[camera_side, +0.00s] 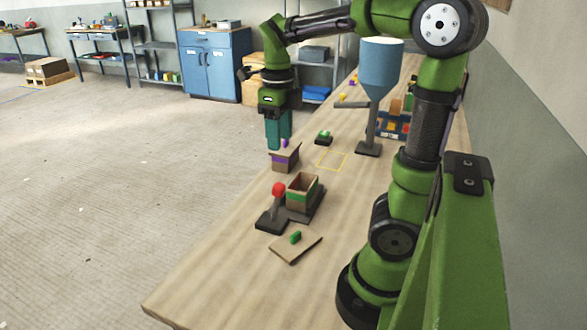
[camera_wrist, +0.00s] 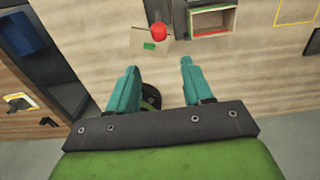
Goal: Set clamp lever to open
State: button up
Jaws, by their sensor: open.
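The clamp lever has a red ball knob (camera_side: 278,188) on a short grey stem. It stands roughly upright, slightly tilted, from a dark base (camera_side: 268,223) in the side view. The knob (camera_wrist: 158,31) also shows near the top of the wrist view, hiding most of its stem. Beside the lever, an open brown mould box with a green band (camera_side: 301,195) sits on the dark clamp plate; the box (camera_wrist: 212,33) shows in the wrist view too. My gripper (camera_side: 279,130) points down, open and empty, beyond and well above the lever. Its teal fingers (camera_wrist: 157,72) are spread apart.
A brown lid with a green grip (camera_side: 295,239) lies in front of the clamp. A blue hopper on a stand (camera_side: 380,70) and a small dark block with a green top (camera_side: 323,138) stand farther back.

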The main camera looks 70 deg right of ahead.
jog(key=shift+d+f, duration=0.15)
jog(key=shift+f, duration=0.15)
jog(key=shift+c, duration=1.2)
jog(key=w+n, duration=0.1)
jog(key=w+d+n+g, duration=0.1)
jog(key=w, duration=0.1)
jog(key=w+f+n, duration=0.1)
jog(key=w, duration=0.1)
jog(key=shift+d+f+g+h, duration=0.1)
jog(key=shift+d+g+h, duration=0.2)
jog(key=shift+g, duration=0.1)
grip_shut()
jog(key=w+n+g, duration=0.1)
jog(key=w+n, duration=0.3)
jog(key=n, duration=1.1)
send_near(277, 203)
jog(key=shift+w+d+f+g, duration=0.2)
jog(key=shift+d+f, duration=0.15)
jog(key=shift+f, duration=0.25)
jog(key=shift+w+d+f+g, duration=0.1)
jog(key=shift+w+d+f, duration=0.2)
jog(key=shift+f, duration=0.35)
